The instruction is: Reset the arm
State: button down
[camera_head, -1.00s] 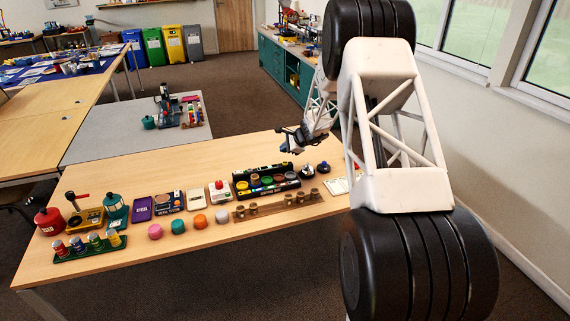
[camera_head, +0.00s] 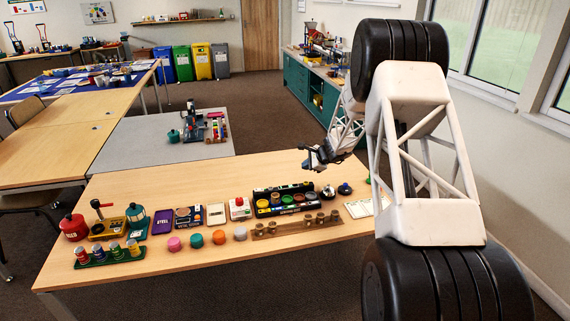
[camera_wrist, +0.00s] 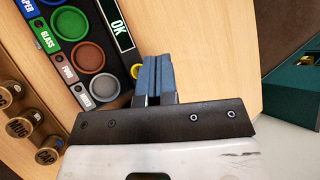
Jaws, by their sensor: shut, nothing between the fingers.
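My gripper (camera_head: 308,158) hangs in the air above the right part of the wooden table (camera_head: 330,245), at the end of my raised white arm. In the wrist view its two blue-grey fingers (camera_wrist: 153,80) are pressed together with nothing between them. Below the fingers is a black sorting tray (camera_head: 258,191) with round coloured cups; in the wrist view the tray (camera_wrist: 125,12) shows labels such as GLASS, FOOD and an OK strip. The fingers look apart from the tray, though the exact height is hard to tell.
A wooden rack with brown pegs (camera_head: 285,229) lies in front of the tray. Coloured knobs (camera_head: 196,241), a red can (camera_head: 74,228) and a green rack of small cans (camera_head: 97,257) stand further left. A white sheet (camera_head: 360,209) lies at the right. The front table strip is clear.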

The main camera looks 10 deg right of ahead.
jog(key=s+a+r+n+g+h, duration=0.15)
jog(key=s+a+r+n, duration=0.45)
jog(key=s+r, duration=0.75)
jog(key=s+a+r+n+g, duration=0.2)
jog(key=s+a+r+n, duration=0.2)
jog(key=s+a+r, duration=0.9)
jog(key=s+d+f+n+h, duration=0.1)
jog(key=s+n+h, duration=0.4)
jog(key=s, duration=3.4)
jog(key=shift+d+f+n+g, duration=0.2)
jog(key=shift+d+n+g, duration=0.25)
jog(key=shift+n, duration=1.25)
